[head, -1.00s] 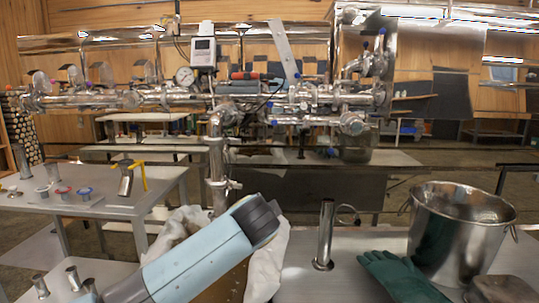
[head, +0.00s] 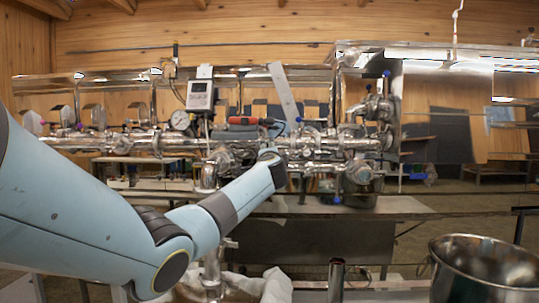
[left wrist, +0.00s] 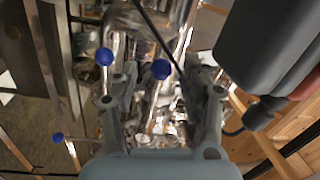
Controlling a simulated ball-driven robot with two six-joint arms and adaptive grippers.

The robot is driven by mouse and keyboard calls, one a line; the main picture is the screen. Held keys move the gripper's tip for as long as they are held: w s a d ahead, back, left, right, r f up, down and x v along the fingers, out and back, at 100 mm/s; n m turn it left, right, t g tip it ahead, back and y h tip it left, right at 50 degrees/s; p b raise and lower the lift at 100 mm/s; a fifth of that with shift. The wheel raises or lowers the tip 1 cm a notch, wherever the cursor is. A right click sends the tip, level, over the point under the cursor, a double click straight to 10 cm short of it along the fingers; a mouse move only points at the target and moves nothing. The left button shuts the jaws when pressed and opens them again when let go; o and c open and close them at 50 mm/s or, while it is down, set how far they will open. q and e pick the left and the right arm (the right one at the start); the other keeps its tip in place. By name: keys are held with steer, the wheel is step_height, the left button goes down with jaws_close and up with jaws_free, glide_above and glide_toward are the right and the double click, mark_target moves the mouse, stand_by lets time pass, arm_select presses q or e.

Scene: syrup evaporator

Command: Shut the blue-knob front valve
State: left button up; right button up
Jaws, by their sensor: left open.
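Several blue knobs sit on the steel pipework. In the left wrist view one blue knob (left wrist: 161,69) lies in the gap between the fingers of my left gripper (left wrist: 160,88), which is open. I cannot tell whether the knob is level with the fingertips or beyond them. A second blue knob (left wrist: 104,57) shows by the left finger, and a third blue knob (left wrist: 57,137) is at lower left. In the head view my left arm reaches the middle of the pipework, with the gripper mostly hidden behind its wrist. Blue knobs also show at right there, one low (head: 337,200) and one high (head: 386,73). My right gripper is out of view.
A gauge (head: 180,121) and a white meter box (head: 200,95) stand left of my wrist. A red-handled tool (head: 250,121) lies on top of the pipework. A dark cable (left wrist: 152,28) crosses near the fingers. A steel bucket (head: 480,265) stands at lower right.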

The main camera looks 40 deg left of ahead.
arm_select(q)
steer(key=shift+b+x, duration=0.35)
steer(key=shift+x, duration=0.95)
jaws_close()
steer(key=shift+r, duration=0.1)
